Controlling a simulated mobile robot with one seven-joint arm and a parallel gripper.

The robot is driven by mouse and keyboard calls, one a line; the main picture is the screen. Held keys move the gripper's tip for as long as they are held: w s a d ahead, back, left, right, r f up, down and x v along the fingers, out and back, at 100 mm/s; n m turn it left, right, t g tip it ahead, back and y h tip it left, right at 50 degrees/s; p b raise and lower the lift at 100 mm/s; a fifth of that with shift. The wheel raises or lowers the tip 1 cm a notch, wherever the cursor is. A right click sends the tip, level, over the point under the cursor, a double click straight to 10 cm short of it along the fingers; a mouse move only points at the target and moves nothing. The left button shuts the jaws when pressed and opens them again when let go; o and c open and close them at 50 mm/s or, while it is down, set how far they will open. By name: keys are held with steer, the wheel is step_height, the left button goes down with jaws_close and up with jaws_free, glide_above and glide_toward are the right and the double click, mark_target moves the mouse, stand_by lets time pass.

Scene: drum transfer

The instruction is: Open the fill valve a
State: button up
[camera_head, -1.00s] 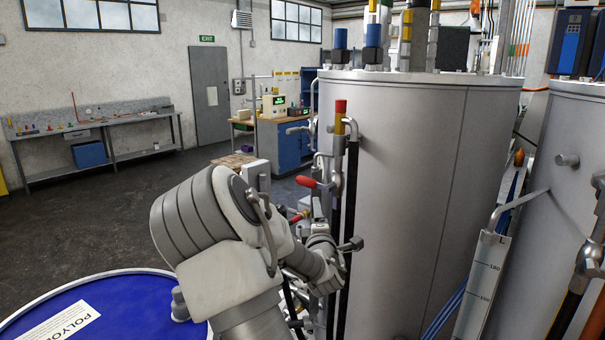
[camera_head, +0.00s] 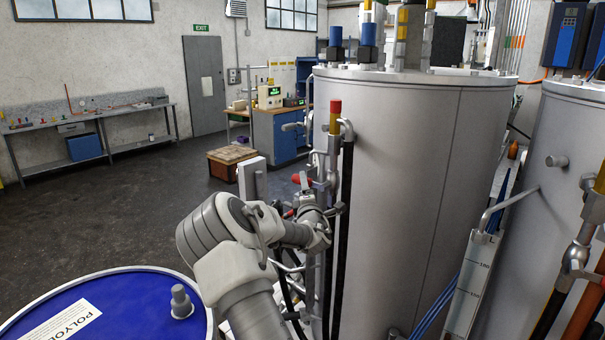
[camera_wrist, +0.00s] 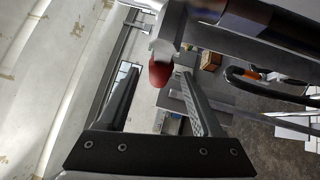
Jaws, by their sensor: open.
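A valve with a red-sleeved handle (camera_head: 300,180) sits on the pipework at the left side of the large grey tank (camera_head: 400,180). In the wrist view the red handle end (camera_wrist: 160,73) shows between the fingertips, or just beyond them; I cannot tell the exact depth. My gripper (camera_head: 306,194) is close to this handle in the head view, with its fingers partly hidden among pipes. In the wrist view my gripper (camera_wrist: 160,82) is open, with a finger on each side of the red handle and no visible contact. Which valve is fill valve a is not marked legibly.
A blue drum (camera_head: 110,315) labelled POLYOL stands at the lower left. Black hoses (camera_head: 343,250) and metal pipes run down the tank's side close to my gripper. A second tank (camera_head: 550,215) stands at the right. The floor at the left is open.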

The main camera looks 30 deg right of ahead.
steer(key=p+x, duration=0.1)
steer(key=x, duration=0.5)
steer(key=shift+p, duration=0.3)
steer(key=shift+w, duration=0.1)
steer(key=shift+c, duration=0.2)
jaws_close()
stand_by(1.0)
